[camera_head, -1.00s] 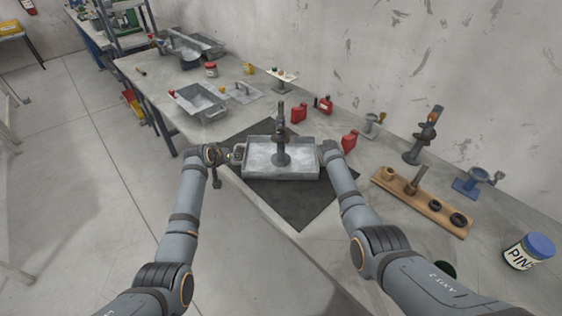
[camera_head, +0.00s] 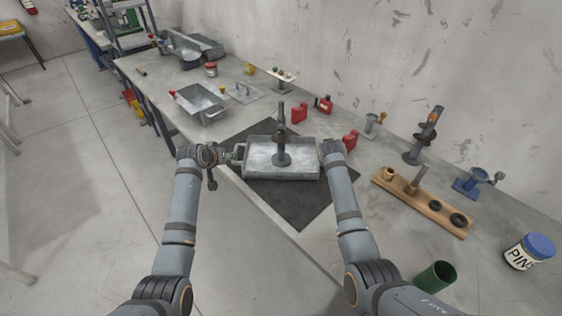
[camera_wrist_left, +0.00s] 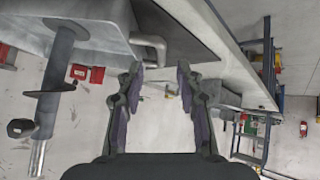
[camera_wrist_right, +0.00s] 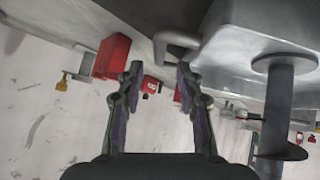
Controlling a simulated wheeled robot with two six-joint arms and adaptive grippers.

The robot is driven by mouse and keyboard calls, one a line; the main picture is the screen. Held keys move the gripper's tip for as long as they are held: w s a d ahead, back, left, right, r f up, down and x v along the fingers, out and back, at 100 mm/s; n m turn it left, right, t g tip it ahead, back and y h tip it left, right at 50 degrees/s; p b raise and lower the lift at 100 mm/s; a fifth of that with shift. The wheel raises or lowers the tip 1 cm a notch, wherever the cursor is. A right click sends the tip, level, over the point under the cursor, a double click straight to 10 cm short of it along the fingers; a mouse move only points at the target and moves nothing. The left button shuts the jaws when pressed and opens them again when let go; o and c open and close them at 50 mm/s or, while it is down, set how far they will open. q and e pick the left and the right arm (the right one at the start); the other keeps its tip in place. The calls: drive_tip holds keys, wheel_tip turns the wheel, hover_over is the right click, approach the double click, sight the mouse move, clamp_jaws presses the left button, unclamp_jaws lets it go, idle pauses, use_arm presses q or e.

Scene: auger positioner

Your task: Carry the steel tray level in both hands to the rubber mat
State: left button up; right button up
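The steel tray (camera_head: 300,172) lies flat on the dark rubber mat (camera_head: 300,205), with an upright auger (camera_head: 281,135) standing in it. My left gripper (camera_wrist_left: 158,78) is open and empty beside the tray's left end. The left handle (camera_wrist_left: 152,44) is just beyond its fingertips, apart from them. My right gripper (camera_wrist_right: 158,76) is open and empty at the tray's right end. The right handle (camera_wrist_right: 176,40) is just beyond its fingertips, not between them. In the head view my right fingers are hidden by the wrist.
Red containers (camera_head: 300,112) stand behind the tray. A wooden rack (camera_head: 420,200), a blue-lidded tin (camera_head: 529,251) and a green cup (camera_head: 436,278) are on the right. Another metal tray (camera_head: 202,103) is at the back left. The bench's front edge runs below my left wrist.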

drive_tip(key=v, duration=0.5)
drive_tip(key=shift+s+r, duration=0.2)
drive_tip(key=shift+f, duration=0.1)
